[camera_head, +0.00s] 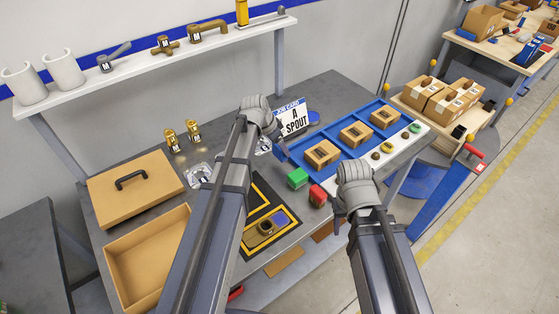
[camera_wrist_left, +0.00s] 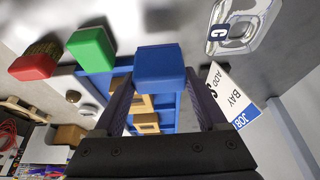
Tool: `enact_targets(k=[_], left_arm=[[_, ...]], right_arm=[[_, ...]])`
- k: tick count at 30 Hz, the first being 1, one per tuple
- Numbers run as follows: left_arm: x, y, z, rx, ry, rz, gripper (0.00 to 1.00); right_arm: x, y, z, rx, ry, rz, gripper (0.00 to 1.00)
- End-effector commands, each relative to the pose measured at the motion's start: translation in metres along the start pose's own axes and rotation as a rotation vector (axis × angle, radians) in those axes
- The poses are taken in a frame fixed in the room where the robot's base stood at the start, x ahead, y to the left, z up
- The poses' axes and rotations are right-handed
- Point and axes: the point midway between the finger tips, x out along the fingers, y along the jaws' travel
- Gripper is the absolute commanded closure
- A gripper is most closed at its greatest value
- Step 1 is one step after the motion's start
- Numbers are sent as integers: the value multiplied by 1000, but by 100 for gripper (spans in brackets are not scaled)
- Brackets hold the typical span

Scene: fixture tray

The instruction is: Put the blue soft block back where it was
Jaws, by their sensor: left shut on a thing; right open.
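The blue soft block (camera_wrist_left: 162,66) is between the fingers of my left gripper (camera_wrist_left: 163,98) in the left wrist view. My left gripper is shut on it. In the head view my left gripper (camera_head: 273,136) is near the left end of the blue tray, mostly hidden by its own wrist. A green block (camera_head: 298,178) and a red block (camera_head: 318,195) stand on the grey table in front of the tray; the green block (camera_wrist_left: 90,48) and red block (camera_wrist_left: 34,64) also show in the wrist view. My right gripper (camera_head: 340,208) is open, close to the red block's right side.
The blue tray (camera_head: 290,154) holds several cardboard boxes. A job card (camera_head: 293,118) stands behind my left gripper. A yellow-and-black marked mat (camera_head: 262,205) lies on the table, with a brown part on it. A lidded cardboard box (camera_head: 130,190) and an open box (camera_head: 150,250) are at left.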

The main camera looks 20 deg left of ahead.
Motion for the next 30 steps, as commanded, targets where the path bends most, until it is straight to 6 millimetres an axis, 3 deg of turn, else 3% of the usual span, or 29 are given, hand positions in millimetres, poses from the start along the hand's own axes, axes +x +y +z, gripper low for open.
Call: enact_targets(k=[7,16,29,30], left_arm=[[6,0,3,0,0,0,70],[38,0,16,0,0,0,70],[40,0,17,0,0,0,70],[39,0,16,0,0,0,23]], right_arm=[[7,-1,0,0,0,0,50],[40,-4,-2,0,0,0,50],[43,-4,-2,0,0,0,50],[42,-4,-2,0,0,0,50]])
